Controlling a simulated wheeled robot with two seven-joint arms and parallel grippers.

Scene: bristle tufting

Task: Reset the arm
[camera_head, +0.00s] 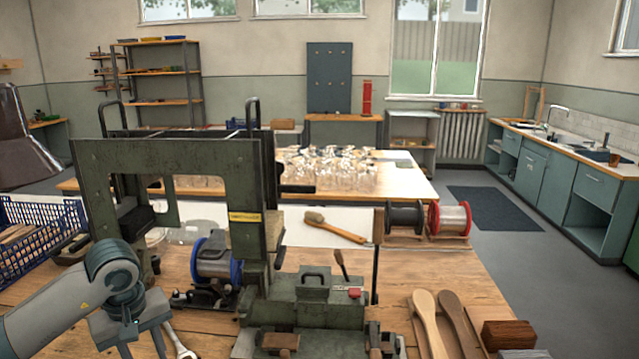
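My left arm comes in from the lower left. Its grey gripper (141,344) points down over the wooden bench, with its two fingers apart and nothing visible between them. A wrench (180,346) lies on the bench just right of the fingers. My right arm and gripper are not in view. The green tufting machine (300,312) stands at the front middle, with a lever on top and a red button. A tall dark green frame (245,190) with a yellow label stands behind it.
A blue crate (50,222) stands at the left. A blue-rimmed wire spool (215,258) sits inside the frame. A brush (335,228) lies behind the machine. Black (404,218) and red (449,220) spools stand at the back right. Wooden handles (428,322) lie at the front right.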

